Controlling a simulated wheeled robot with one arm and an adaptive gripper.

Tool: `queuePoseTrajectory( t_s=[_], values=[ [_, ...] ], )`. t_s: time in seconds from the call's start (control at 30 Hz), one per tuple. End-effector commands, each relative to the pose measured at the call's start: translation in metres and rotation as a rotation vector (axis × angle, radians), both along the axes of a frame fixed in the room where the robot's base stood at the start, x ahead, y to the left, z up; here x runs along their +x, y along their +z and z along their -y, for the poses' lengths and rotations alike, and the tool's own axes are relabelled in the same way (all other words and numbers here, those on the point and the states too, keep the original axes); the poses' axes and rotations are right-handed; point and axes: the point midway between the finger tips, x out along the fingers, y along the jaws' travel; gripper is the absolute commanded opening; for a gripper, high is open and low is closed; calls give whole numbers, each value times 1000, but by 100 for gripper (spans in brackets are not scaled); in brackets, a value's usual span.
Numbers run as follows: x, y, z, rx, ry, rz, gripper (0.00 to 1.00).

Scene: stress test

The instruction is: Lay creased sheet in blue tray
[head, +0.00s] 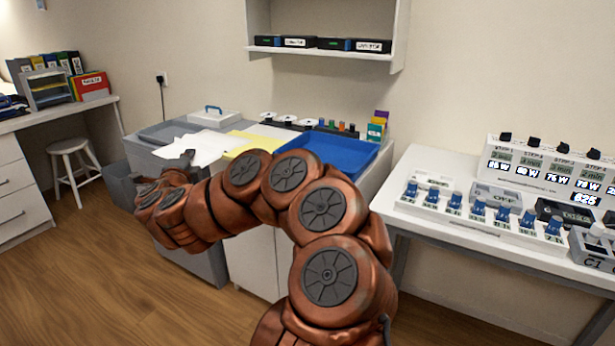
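A white sheet (207,146) lies on the left part of the cabinet top, over a grey tray or bin area. Its outline is uneven; the creases are too small to make out clearly. The blue tray (345,153) lies on the right part of the same cabinet top and its visible inside looks empty. My gripper (187,157) is at the front left edge of the sheet, with a dark fingertip overlapping the paper in the picture. Whether it touches or holds the sheet cannot be told. My arm hides the cabinet's front and part of the tray's near edge.
A yellow sheet (249,142) lies between the white sheet and the tray. Small coloured items (338,127) stand behind the tray. A wall shelf (330,51) hangs above. A stool (72,155) stands left.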

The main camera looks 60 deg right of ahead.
Motion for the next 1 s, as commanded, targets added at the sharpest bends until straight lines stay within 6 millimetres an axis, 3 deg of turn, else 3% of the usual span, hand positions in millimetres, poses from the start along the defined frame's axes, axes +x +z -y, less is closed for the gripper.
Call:
queuePoseTrajectory(
  t_s=[0.03,0.2,0.4,0.5,0.7,1.0],
  values=[
    [-21,-5,19,2,-69,1,0],
    [-93,-13,69,2,-302,-1,0],
    [-166,-22,101,2,-514,0,0],
    [-190,-24,109,1,-581,1,0],
    [-205,-27,120,1,-631,0,0],
    [-186,-33,169,-1,-632,-1,0]
  ],
)
